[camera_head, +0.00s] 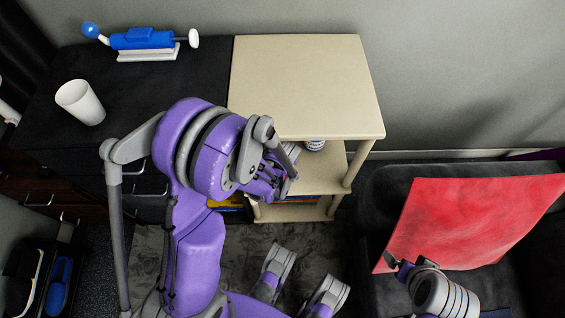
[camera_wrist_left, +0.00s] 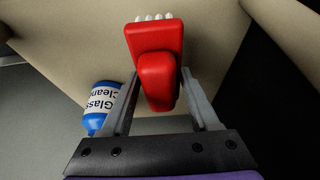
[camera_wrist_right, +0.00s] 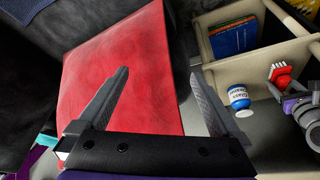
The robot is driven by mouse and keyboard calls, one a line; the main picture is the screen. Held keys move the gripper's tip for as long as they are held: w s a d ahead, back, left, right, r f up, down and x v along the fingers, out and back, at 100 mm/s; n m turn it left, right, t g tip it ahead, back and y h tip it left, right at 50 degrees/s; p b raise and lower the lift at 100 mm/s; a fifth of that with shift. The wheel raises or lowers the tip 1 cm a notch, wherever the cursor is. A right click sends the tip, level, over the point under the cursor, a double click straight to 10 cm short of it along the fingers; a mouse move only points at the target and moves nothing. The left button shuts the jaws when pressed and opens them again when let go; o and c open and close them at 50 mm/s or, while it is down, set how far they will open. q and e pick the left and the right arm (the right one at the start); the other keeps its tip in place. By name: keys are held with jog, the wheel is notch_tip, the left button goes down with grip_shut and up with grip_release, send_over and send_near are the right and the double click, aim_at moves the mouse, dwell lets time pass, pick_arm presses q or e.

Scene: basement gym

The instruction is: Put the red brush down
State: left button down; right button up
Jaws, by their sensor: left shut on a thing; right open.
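The red brush (camera_wrist_left: 157,58) is held between the fingers of my left gripper (camera_wrist_left: 160,78), its white bristles at the far end of the left wrist view. The brush also shows in the right wrist view (camera_wrist_right: 281,74), beside the glass cleaner bottle at the beige shelf unit (camera_head: 305,85). In the head view my left arm hides most of the brush, with that gripper at the unit's open middle level. I cannot tell whether the brush touches the shelf. My right gripper (camera_wrist_right: 158,76) is open and empty, over a red sheet.
The blue and white glass cleaner bottle (camera_wrist_left: 98,108) stands close beside my left gripper. Books (camera_wrist_right: 234,37) fill a lower shelf. The red sheet (camera_head: 470,220) lies on a dark seat. A white cup (camera_head: 80,102) and blue device (camera_head: 144,39) stand on the dark cabinet. The unit's top is clear.

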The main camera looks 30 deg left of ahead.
pick_arm(q)
jog(key=shift+w+a, duration=0.2)
jog(key=shift+w, duration=0.15)
jog(key=shift+w+f, duration=0.1)
jog(key=shift+f, duration=0.05)
jog(key=shift+f+b, duration=0.5)
jog(key=shift+f, duration=1.1)
jog(key=shift+f, duration=0.1)
jog(key=shift+c, duration=0.7)
grip_release()
